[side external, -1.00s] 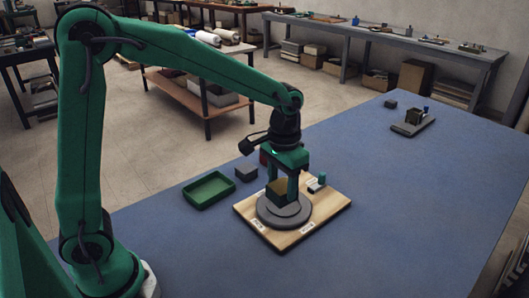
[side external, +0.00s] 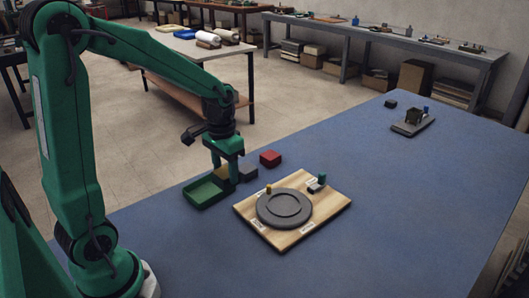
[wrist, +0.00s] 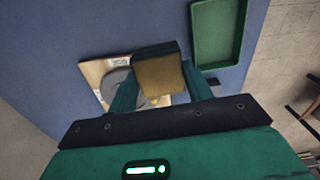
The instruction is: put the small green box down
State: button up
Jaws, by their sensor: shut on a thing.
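My gripper (side external: 225,173) is shut on a small box that has a dark olive-green side and a mustard-yellow face. The held box shows between the fingers in the wrist view (wrist: 160,72); in the side view the fingers partly hide it (side external: 221,171). The gripper points down at the right end of a shallow green tray (side external: 190,203), which looks empty. I cannot tell from the side view whether the box is over the tray or just beside it. In the wrist view the tray (wrist: 240,67) lies to the right of the held box, with blue surface between them.
A grey box (side external: 248,173) stands close to the right of my gripper, and a red box (side external: 270,158) behind it. A wooden board (side external: 323,210) bears a round grey turntable (side external: 284,209), a small yellow peg (side external: 269,188) and a teal-topped piece (side external: 321,181). Blue table (side external: 400,200) is free rightward.

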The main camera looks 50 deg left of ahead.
jog(key=shift+a+f, duration=0.1)
jog(key=a+f, duration=0.2)
jog(key=a, duration=0.1)
jog(key=a+f, duration=0.2)
jog(key=a, duration=0.2)
jog(key=a+f, duration=0.3)
jog(key=a, duration=0.1)
jog(key=shift+w+a, duration=0.2)
jog(key=shift+a, duration=0.05)
jog(key=shift+f, duration=1.95)
jog(key=shift+f, duration=0.15)
jog(key=o, duration=0.7)
jog(key=shift+r, duration=0.2)
notch_tip(320, 180, up, 12)
